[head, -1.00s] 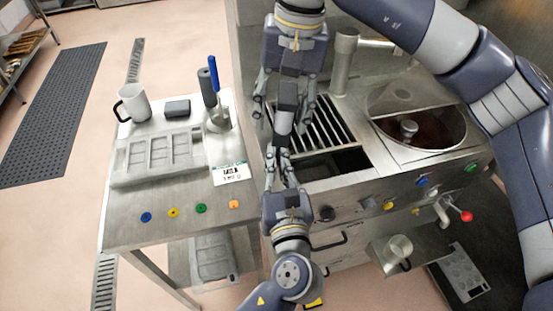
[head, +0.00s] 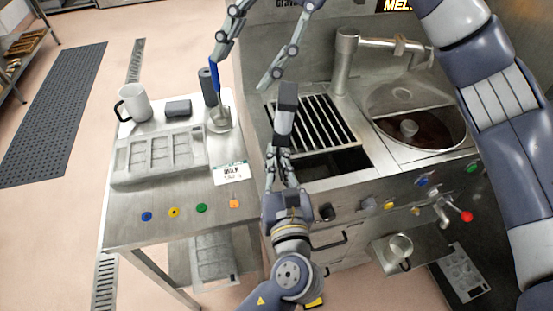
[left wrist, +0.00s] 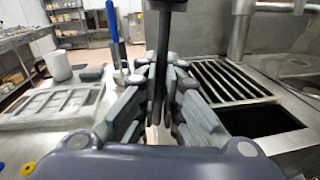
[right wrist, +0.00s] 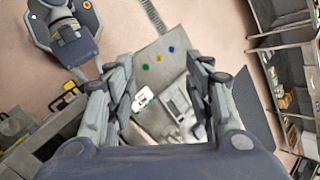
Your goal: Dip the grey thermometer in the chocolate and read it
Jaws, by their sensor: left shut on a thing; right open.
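My left gripper (head: 280,160) is shut on an upright grey tool, which I take to be the grey thermometer (head: 286,112), in front of the grate. Its dark upper end stands above the fingers; it also shows in the left wrist view (left wrist: 165,12). The fingers hide its lower part, and I see no readout on it. The brown chocolate (head: 425,128) lies in the round bowl (head: 381,140) at the right, well apart from the tool. My right gripper (head: 244,68) is open and empty, above and left of the tool; it also shows in the right wrist view (right wrist: 160,90).
The side table holds a white mug (head: 135,103), dark block (head: 178,108), mould tray (head: 125,160), label card (head: 232,174) and coloured buttons. A tap (head: 345,65) stands beside the bowl.

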